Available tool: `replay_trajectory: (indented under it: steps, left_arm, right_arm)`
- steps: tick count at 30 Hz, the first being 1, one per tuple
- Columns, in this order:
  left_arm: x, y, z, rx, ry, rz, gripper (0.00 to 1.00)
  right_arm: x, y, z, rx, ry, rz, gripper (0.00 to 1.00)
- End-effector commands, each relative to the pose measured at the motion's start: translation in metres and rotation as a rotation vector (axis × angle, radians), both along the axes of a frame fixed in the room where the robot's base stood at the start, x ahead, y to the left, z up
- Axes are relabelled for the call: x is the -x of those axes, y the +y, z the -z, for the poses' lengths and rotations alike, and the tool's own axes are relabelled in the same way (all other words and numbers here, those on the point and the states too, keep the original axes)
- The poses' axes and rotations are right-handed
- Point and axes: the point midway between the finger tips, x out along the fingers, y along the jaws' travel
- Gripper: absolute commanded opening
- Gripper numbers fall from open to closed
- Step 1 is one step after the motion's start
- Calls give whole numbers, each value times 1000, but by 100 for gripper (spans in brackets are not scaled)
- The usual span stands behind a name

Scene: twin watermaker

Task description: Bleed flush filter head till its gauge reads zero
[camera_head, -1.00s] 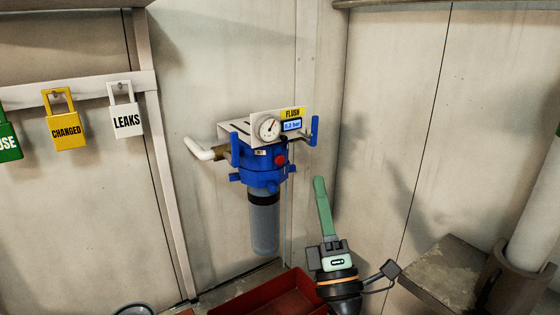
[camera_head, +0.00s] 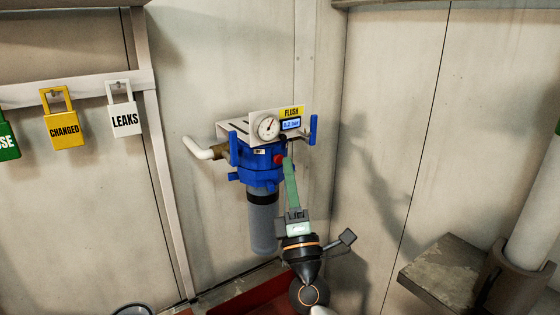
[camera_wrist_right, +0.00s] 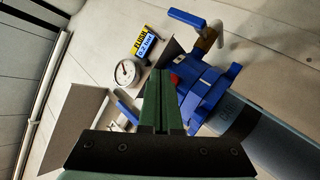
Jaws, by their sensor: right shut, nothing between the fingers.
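The flush filter head (camera_head: 262,168) is blue and mounted on the wall, with a clear-grey bowl (camera_head: 263,225) below. A red button (camera_head: 280,159) is on its front right. Above it sit a round dial gauge (camera_head: 268,127), a yellow FLUSH label and a small blue display (camera_head: 291,124) that seems to read 0.2 bar. My right gripper (camera_head: 287,162) is shut and empty, its green fingertips close by the red button; I cannot tell whether they touch. In the right wrist view the gripper (camera_wrist_right: 162,75) points towards the head, with the red button (camera_wrist_right: 175,79) just beyond. My left gripper is not in view.
Blue valve handles (camera_head: 314,130) flank the head, and a white pipe (camera_head: 199,149) runs left. A red tray (camera_head: 235,300) lies below. Padlock-shaped tags, including LEAKS (camera_head: 124,120), hang at left. A grey ledge (camera_head: 445,270) and a white pipe stand at right.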

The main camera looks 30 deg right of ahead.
Motion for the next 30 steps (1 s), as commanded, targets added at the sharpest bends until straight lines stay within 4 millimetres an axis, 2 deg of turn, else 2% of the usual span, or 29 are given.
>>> replay_trajectory:
  steps: [17,30]
  left_arm:
    - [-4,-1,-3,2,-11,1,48]
    - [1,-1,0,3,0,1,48]
  right_arm:
    - [0,0,0,0,0,0,0]
    - [0,0,0,0,0,0,0]
